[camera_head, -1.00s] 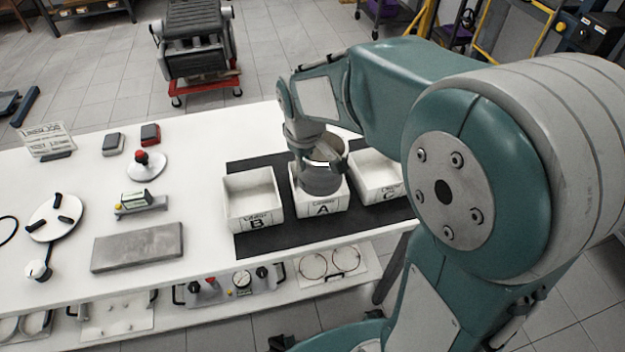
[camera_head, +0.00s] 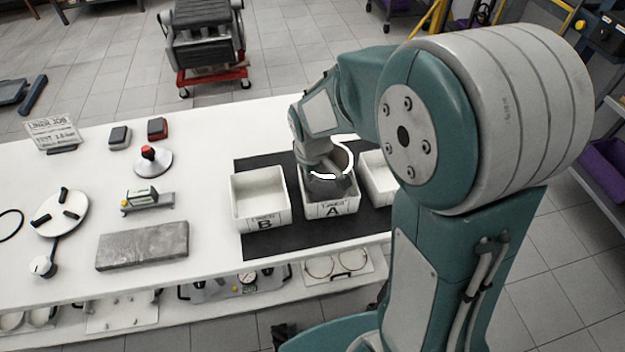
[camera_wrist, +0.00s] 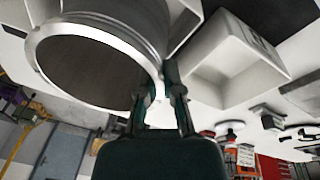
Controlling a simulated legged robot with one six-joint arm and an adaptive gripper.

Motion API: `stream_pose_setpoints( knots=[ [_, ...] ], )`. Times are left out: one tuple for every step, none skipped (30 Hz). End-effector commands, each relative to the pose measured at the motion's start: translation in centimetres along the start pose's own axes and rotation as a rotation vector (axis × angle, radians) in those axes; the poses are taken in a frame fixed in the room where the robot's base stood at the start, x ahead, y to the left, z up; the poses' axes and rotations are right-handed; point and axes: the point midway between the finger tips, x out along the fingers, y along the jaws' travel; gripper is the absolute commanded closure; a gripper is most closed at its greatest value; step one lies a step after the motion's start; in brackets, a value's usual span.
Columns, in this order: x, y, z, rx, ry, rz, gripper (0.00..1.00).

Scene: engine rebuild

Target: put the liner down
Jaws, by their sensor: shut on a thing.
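The liner is a grey metal cylinder (camera_head: 341,158), seen in the head view at bin A, partly hidden by my gripper (camera_head: 325,180). In the wrist view the liner (camera_wrist: 95,62) fills the upper left with its open, bright-rimmed end toward the camera. My gripper (camera_wrist: 160,92) is shut on the liner's wall near the rim. Bin A (camera_head: 331,207) is a white box under and around the liner's lower part. I cannot tell whether the liner touches the bin floor.
Empty bin B (camera_head: 262,218) stands left of bin A, and another white bin (camera_head: 376,178) stands to the right, partly behind my arm. All sit on a black mat (camera_head: 290,238). A grey block (camera_head: 142,246), a small gauge stand (camera_head: 147,202) and a round fixture (camera_head: 60,213) lie further left.

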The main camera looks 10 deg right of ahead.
Motion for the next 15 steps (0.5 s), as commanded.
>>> stream_pose_setpoints(
  knots=[
    [0.9, -0.1, 0.2, 0.0, -0.003, -0.002, 1.0],
    [1.3, -0.1, 0.3, 0.0, -0.005, -0.002, 1.0],
    [1.9, -0.2, 0.3, 0.0, -0.003, -0.002, 1.0],
    [2.2, -0.2, 0.3, 0.0, -0.003, -0.001, 1.0],
    [2.5, -0.3, 0.3, 0.0, -0.002, -0.001, 1.0],
    [2.7, -0.3, 0.3, 0.0, -0.001, 0.0, 1.0],
    [2.8, -0.3, 0.3, 0.0, 0.0, 0.0, 1.0],
    [2.8, -0.3, 0.3, 0.0, 0.0, 0.0, 1.0],
    [2.8, -0.3, 0.3, 0.0, 0.001, 0.0, 1.0],
    [2.8, -0.3, 0.3, 0.0, 0.001, 0.0, 1.0],
    [2.8, -0.3, 0.3, 0.0, 0.001, 0.0, 1.0],
    [2.8, -0.3, 0.3, 0.0, 0.0, 0.0, 1.0],
    [2.8, -0.4, 0.4, 0.0, -0.001, -0.001, 0.88],
    [2.8, -0.4, 0.4, 0.0, -0.001, -0.001, 0.74],
    [2.8, -0.4, 0.4, 0.0, -0.001, -0.001, 0.57]
  ],
)
